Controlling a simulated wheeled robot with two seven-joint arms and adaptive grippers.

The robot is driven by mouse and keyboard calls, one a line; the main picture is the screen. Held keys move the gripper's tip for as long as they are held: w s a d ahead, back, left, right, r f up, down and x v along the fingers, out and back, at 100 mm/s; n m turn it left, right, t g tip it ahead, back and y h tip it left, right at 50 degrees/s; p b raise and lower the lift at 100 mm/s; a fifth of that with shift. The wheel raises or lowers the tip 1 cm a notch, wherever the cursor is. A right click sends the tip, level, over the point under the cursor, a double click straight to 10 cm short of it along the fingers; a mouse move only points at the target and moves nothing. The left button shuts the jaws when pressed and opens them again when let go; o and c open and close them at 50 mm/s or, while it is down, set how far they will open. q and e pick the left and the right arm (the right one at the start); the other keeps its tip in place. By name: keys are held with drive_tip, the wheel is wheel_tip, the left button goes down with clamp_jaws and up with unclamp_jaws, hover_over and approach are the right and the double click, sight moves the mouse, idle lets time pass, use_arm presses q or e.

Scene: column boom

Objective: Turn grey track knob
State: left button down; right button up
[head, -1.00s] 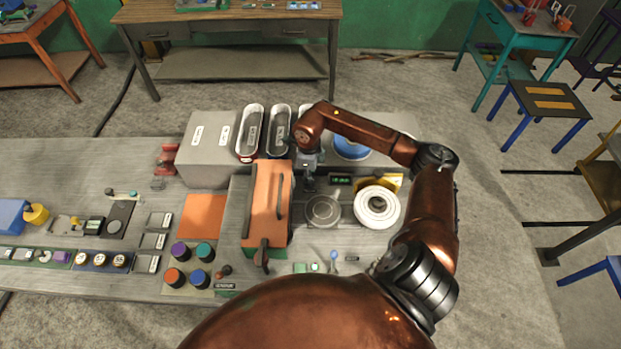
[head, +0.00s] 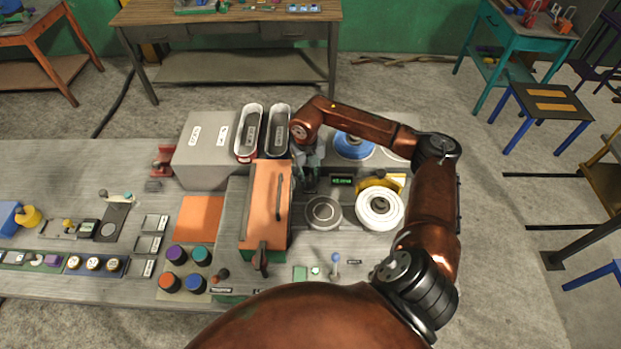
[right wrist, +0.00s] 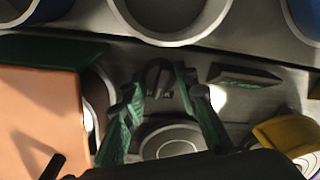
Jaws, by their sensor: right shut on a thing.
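The grey track knob (right wrist: 159,78) is a small dark grey knob with a raised grip, standing on the grey panel in the right wrist view. My right gripper (right wrist: 161,86) has its green-padded fingers on both sides of it and is shut on it. In the head view my right gripper (head: 310,180) reaches down behind a round grey disc (head: 323,212), and the knob is mostly hidden between the fingers. My left gripper is not in view.
An orange-topped box (head: 265,205) stands close on the left of the gripper. A small green-lit display (head: 342,181) and a white reel (head: 380,208) are on the right. Oval trays (head: 249,132) and a blue round dish (head: 352,146) lie behind.

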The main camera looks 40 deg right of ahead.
sight(308, 178)
drive_tip(key=m, duration=0.3)
drive_tip(key=shift+d, duration=0.1)
drive_tip(key=shift+m, duration=0.5)
drive_tip(key=o, duration=0.9)
drive_tip(key=r, duration=1.2)
drive_tip(key=shift+w+a, duration=0.15)
drive_tip(key=shift+a, duration=0.1)
